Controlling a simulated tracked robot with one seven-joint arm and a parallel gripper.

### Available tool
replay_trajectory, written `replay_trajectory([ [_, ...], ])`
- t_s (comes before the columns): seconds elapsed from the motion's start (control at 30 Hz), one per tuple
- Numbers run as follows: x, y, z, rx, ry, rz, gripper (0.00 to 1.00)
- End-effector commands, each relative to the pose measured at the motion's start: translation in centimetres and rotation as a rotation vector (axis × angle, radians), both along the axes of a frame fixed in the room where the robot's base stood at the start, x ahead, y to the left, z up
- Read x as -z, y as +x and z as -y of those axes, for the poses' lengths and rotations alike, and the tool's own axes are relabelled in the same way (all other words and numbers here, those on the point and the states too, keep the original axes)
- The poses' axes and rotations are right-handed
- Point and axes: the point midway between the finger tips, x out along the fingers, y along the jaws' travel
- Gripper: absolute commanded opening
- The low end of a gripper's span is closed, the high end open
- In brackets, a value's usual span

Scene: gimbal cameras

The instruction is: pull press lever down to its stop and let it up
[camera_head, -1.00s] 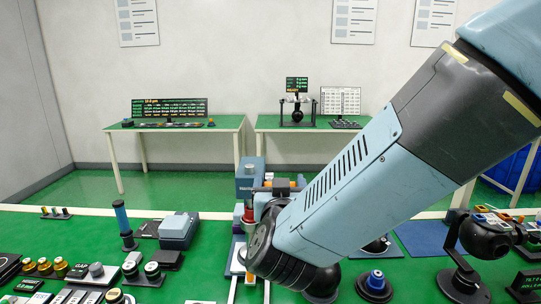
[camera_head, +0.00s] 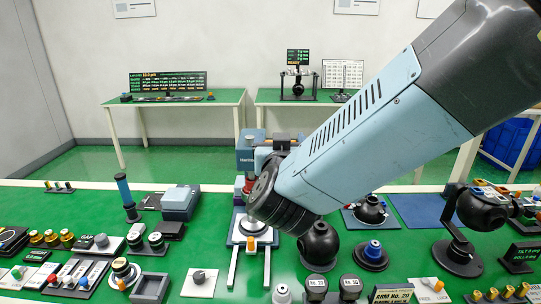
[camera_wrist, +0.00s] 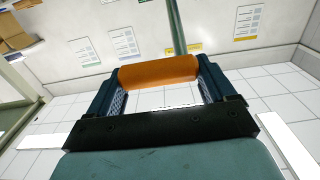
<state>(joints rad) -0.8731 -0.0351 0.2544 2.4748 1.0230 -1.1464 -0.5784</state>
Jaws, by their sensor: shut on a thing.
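The press stands mid-bench, with a blue head (camera_head: 249,152) on a column over a pale base plate (camera_head: 250,235). My wrist hides part of its right side. Its lever ends in an orange grip (camera_wrist: 160,70), seen close in the wrist view. The lever's thin greenish rod (camera_wrist: 176,28) runs away behind the grip. My gripper (camera_wrist: 158,76) is shut on the orange grip, one dark finger at each end. In the head view only a small dark part of my gripper (camera_head: 284,143) shows beside the press head.
Left of the press stand a dark post with a blue handle (camera_head: 124,190) and a blue-grey box (camera_head: 180,202). Black round stands (camera_head: 319,245) and a blue-topped knob (camera_head: 373,250) stand to the right. Small parts crowd the front edge. Some green bench shows between them.

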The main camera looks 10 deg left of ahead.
Motion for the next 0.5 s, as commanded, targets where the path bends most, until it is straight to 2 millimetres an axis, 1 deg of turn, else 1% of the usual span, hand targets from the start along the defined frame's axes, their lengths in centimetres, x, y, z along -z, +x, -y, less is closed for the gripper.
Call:
replay_trajectory([
  [0.17,-0.5,0.2,-0.1,0.000,0.003,0.002,0.47],
  [0.5,-2.3,1.5,-0.5,-0.001,0.004,0.002,0.47],
])
